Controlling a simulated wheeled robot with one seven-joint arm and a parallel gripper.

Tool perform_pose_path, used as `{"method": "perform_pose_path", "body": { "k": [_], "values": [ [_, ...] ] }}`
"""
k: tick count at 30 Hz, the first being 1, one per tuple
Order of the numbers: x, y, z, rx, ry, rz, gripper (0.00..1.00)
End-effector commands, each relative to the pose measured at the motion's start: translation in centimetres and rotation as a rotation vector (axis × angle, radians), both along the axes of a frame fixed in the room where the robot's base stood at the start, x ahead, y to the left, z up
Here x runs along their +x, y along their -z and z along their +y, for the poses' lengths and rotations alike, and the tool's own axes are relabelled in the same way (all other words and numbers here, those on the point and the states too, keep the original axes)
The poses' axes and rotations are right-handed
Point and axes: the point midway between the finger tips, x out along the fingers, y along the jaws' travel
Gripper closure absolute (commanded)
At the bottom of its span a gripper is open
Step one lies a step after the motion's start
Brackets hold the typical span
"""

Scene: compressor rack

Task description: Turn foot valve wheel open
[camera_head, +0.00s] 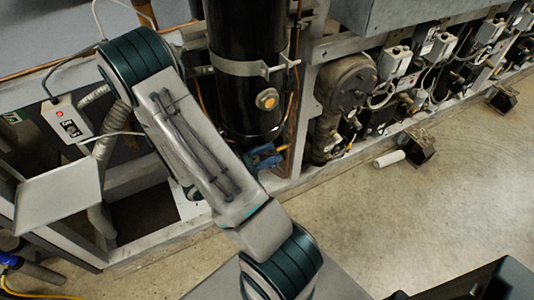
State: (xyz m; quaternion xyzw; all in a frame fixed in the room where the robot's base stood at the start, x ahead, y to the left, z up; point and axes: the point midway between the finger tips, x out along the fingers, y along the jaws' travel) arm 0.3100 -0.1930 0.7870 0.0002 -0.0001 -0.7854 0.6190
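A small blue part (264,159) sits low at the foot of the black vertical cylinder (240,100), next to a yellowish fitting. It may be the foot valve wheel, but it is too small and too partly covered to tell its shape or how far it is turned. My arm (190,150) runs from the bottom middle up to the upper left and passes just left of the blue part. My gripper is not visible. I cannot tell whether it touches anything.
Steel rack beams frame the cylinder. A round grey compressor part (347,84) and several valves with cables line the rack to the right. A white roll (389,159) and a dark block (419,145) are at the floor edge. Open floor (410,210) lies at the right.

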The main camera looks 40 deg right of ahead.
Motion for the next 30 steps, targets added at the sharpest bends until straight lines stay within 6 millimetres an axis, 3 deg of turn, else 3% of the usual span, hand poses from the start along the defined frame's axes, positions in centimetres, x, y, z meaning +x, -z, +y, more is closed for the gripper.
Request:
{"method": "perform_pose_path", "body": {
  "k": [5,8,9,20,30],
  "values": [
    [-0.01,0.00,0.00,0.000,0.000,0.000,0.68],
    [0.00,0.00,0.01,0.000,0.000,0.000,0.95],
    [-0.01,0.00,0.01,0.000,0.000,0.000,1.00],
    [0.03,0.20,0.07,-0.029,-0.001,0.009,1.00],
    [0.17,0.54,0.46,-0.232,-0.002,0.060,1.00]
  ]
}}
